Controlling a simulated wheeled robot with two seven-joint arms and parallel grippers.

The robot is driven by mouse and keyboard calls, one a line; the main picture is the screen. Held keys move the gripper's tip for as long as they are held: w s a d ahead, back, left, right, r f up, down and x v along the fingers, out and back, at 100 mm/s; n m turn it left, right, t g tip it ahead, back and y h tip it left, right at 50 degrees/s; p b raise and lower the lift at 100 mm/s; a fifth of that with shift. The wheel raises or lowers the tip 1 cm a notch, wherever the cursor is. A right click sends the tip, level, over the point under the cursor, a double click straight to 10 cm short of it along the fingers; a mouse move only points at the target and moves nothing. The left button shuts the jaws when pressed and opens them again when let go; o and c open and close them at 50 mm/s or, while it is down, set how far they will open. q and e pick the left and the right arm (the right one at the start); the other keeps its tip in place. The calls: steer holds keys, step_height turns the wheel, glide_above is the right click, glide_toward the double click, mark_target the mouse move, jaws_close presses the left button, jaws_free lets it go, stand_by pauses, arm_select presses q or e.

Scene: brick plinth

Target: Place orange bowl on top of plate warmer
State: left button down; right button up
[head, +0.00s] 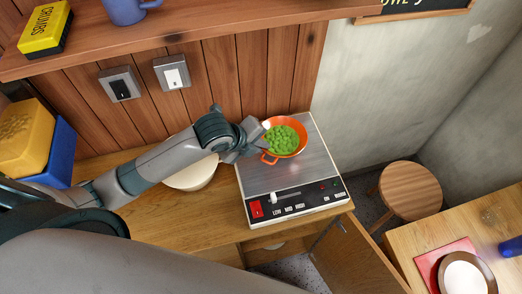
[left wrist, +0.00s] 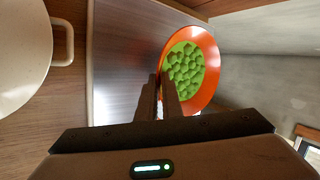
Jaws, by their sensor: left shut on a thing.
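The orange bowl (head: 299,152) holds green pieces and is over the far part of the plate warmer in the head view. The plate warmer (head: 290,178) has a flat metal top and a front panel with a red switch and a slider. My left gripper (head: 262,146) is shut on the bowl's left rim. In the left wrist view the fingers (left wrist: 162,100) meet the orange bowl (left wrist: 209,50) at its near rim, with the metal top (left wrist: 120,60) beside it. I cannot tell whether the bowl's underside touches the top. My right gripper is not in view.
A cream pot (head: 192,178) stands left of the warmer under my arm; it also shows in the left wrist view (left wrist: 20,50). A shelf (head: 200,45) overhangs the wall behind. A cabinet door (head: 350,262) hangs open below. A stool (head: 410,190) stands to the right.

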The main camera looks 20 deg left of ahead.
arm_select(q)
steer(key=shift+f+p, duration=0.6)
steer(key=shift+f, duration=1.05)
steer(key=c, duration=1.9)
jaws_free()
steer(key=shift+c, duration=0.2)
steer(key=shift+r, duration=0.1)
